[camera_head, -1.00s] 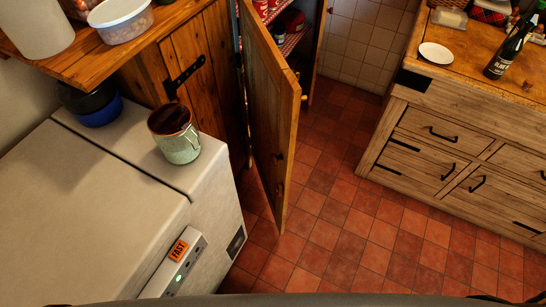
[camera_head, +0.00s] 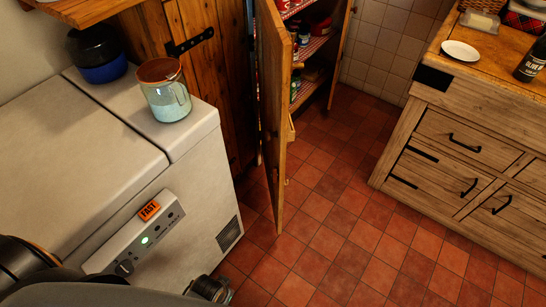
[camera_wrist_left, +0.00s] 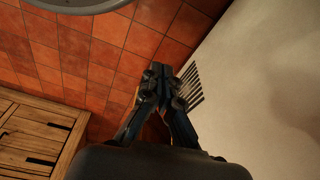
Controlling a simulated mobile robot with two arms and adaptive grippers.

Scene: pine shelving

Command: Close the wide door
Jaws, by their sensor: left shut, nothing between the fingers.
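The wide pine door (camera_head: 272,110) stands open and is seen nearly edge-on in the head view. It stands in front of a cupboard (camera_head: 312,48) with stocked shelves. A second, narrower-looking panel (camera_head: 342,50) stands at the cupboard's right side. My left gripper (camera_wrist_left: 155,75) is shut and empty in the left wrist view, low over the tiles and close to the white chest's vent. In the head view a dark part of my arm shows at the bottom, apart from the door; its fingertips are not clear. My right gripper is not in view.
A white chest (camera_head: 190,195) with a mug (camera_head: 165,92) and a blue-black pot (camera_head: 97,52) on top stands left of the door. A wooden drawer unit (camera_head: 450,150) stands at the right. Open red-tiled floor (camera_head: 335,230) lies between them.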

